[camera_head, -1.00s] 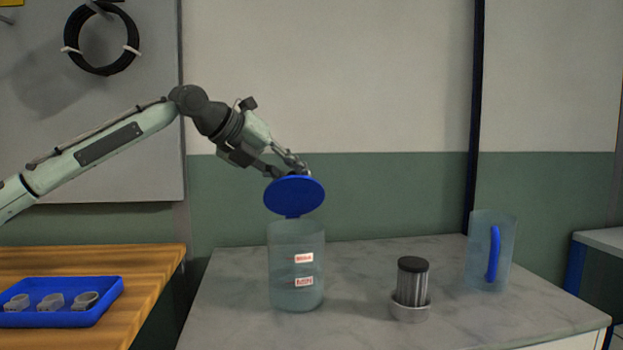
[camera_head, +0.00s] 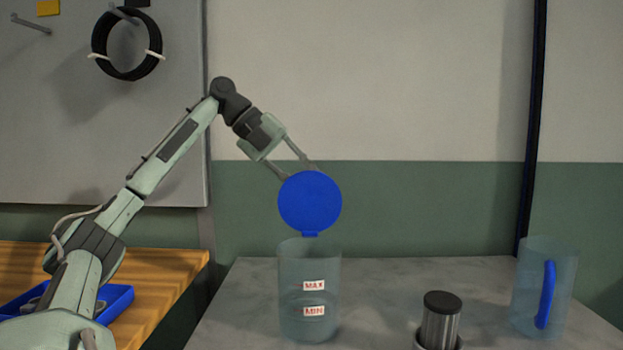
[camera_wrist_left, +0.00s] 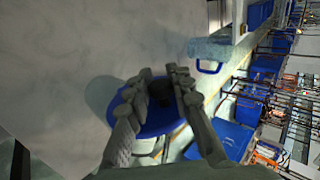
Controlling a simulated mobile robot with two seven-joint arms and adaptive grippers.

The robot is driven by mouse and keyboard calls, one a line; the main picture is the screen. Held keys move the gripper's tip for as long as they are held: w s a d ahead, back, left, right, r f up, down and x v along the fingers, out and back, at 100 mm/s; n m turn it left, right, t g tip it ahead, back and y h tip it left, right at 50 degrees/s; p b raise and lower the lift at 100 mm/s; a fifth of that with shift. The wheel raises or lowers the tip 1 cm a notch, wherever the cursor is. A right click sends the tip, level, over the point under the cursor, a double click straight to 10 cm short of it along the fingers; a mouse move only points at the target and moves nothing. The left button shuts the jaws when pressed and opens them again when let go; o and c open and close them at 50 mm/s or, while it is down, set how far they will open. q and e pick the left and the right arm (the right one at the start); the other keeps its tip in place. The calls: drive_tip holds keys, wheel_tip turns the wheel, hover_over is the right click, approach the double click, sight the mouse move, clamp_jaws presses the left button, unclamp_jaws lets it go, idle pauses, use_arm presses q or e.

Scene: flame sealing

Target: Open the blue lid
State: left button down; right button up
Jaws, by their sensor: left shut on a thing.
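The round blue lid (camera_head: 310,202) stands raised and tilted up above the clear jug (camera_head: 310,275), its flat face toward the head camera. A small tab at its lower edge meets the jug's rim area. The jug is upright with MAX and MIN labels. My left gripper (camera_head: 299,172) is behind the lid, which partly hides its fingertips. In the left wrist view, the gripper (camera_wrist_left: 158,88) is shut at the blue lid (camera_wrist_left: 158,120); a small dark part shows between its fingers. My right gripper is in neither view.
A dark-capped metal cylinder (camera_head: 441,322) stands right of the jug. A clear pitcher with a blue handle (camera_head: 545,294) is farther right. A wooden table (camera_head: 165,265) with a blue tray (camera_head: 118,304) is at left.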

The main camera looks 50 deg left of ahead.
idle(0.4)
use_arm(q)
drive_tip(key=c, duration=1.3)
unclamp_jaws()
drive_tip(key=shift+c, duration=0.2)
drive_tip(key=shift+a, duration=0.1)
drive_tip(key=v, duration=0.7)
drive_tip(key=shift+s+a, duration=0.1)
drive_tip(key=shift+s, duration=0.1)
